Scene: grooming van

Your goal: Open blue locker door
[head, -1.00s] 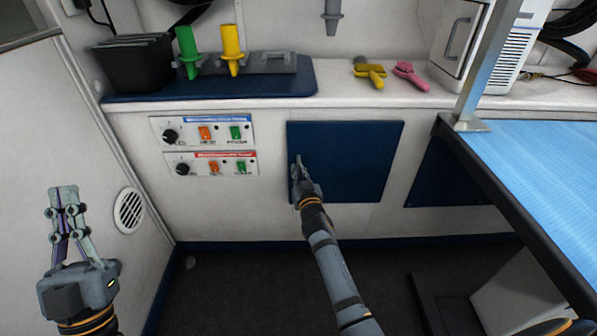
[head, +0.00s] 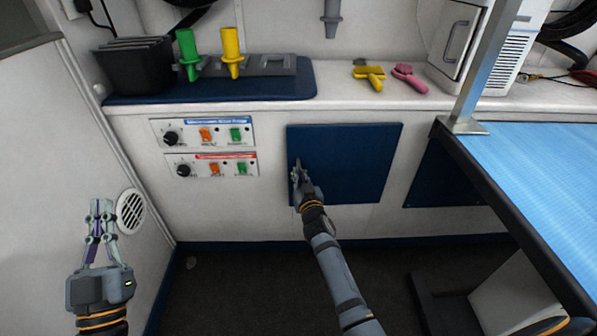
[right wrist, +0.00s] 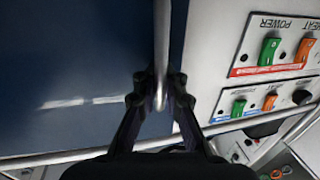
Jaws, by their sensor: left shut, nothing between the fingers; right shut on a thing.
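The blue locker door (head: 350,155) is a dark blue square panel in the white cabinet front below the counter. It looks nearly flush, and I cannot tell clearly whether there is a gap at its edge. My right gripper (head: 298,168) is at the door's left side. In the right wrist view, my right gripper (right wrist: 161,92) is shut on a grey bar handle (right wrist: 162,45) beside the blue door surface (right wrist: 75,60). My left gripper (head: 101,207) is shut and empty, near the left wall, away from the door.
Two control panels (head: 243,130) with knobs and switches sit left of the door. A blue-topped table (head: 540,170) with a dark frame stands at the right. Another dark blue panel (head: 440,180) is partly behind it. The floor (head: 250,290) before the door is clear.

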